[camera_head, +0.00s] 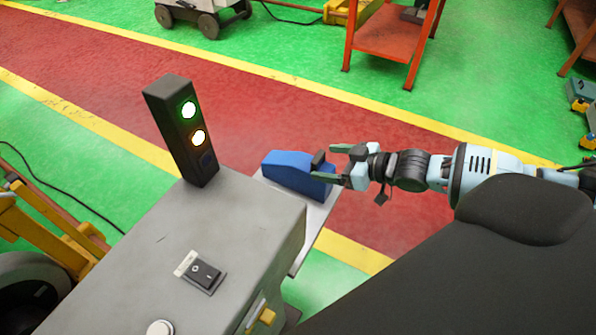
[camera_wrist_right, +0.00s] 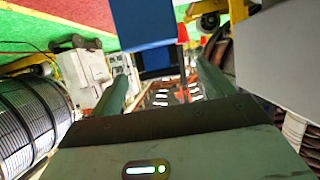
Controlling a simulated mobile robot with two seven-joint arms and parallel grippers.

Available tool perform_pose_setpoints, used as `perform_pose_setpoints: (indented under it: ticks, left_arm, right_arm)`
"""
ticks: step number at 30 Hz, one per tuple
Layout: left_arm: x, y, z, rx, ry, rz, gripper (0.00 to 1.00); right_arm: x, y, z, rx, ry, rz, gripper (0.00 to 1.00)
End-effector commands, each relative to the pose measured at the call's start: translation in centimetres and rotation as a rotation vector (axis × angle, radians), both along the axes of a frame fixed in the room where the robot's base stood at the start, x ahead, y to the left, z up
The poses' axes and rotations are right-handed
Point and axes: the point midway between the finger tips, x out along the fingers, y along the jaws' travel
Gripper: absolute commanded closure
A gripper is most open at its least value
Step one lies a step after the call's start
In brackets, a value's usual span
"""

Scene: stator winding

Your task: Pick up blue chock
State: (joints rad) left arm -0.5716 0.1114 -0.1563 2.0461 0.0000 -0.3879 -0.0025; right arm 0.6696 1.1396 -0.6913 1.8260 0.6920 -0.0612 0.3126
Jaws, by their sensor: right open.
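The blue chock (camera_head: 290,172) lies on a light grey shelf beside the grey cabinet in the head view. My right gripper (camera_head: 327,165) comes in from the right, its fingers at the chock's right end. It is open; the head view does not clearly show whether a finger touches the chock. In the right wrist view the blue chock (camera_wrist_right: 145,30) shows at the top, ahead of and between the two spread green fingers of the gripper (camera_wrist_right: 163,85). My left gripper is out of view.
The grey cabinet (camera_head: 185,250) with a switch stands left of the shelf (camera_head: 316,222). A dark signal tower (camera_head: 180,130) with lit green and amber lamps rises from its back corner. An orange-red table (camera_head: 395,38) stands farther back. Open floor lies behind the shelf.

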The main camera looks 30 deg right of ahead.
Motion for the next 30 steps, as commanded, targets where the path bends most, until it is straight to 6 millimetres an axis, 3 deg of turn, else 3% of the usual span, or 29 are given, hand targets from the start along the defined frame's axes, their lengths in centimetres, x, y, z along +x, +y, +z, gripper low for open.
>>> perform_pose_setpoints:
  ticks: [6,16,30]
  left_arm:
    - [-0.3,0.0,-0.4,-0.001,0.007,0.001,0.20]
    - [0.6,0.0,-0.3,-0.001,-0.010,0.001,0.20]
    - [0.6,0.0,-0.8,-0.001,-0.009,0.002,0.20]
  right_arm:
    - [1.4,0.8,-0.7,0.001,0.000,0.000,0.20]
    - [2.0,1.2,-1.1,0.002,0.000,0.001,0.20]
    - [5.7,3.0,-3.3,0.002,0.000,0.001,0.20]
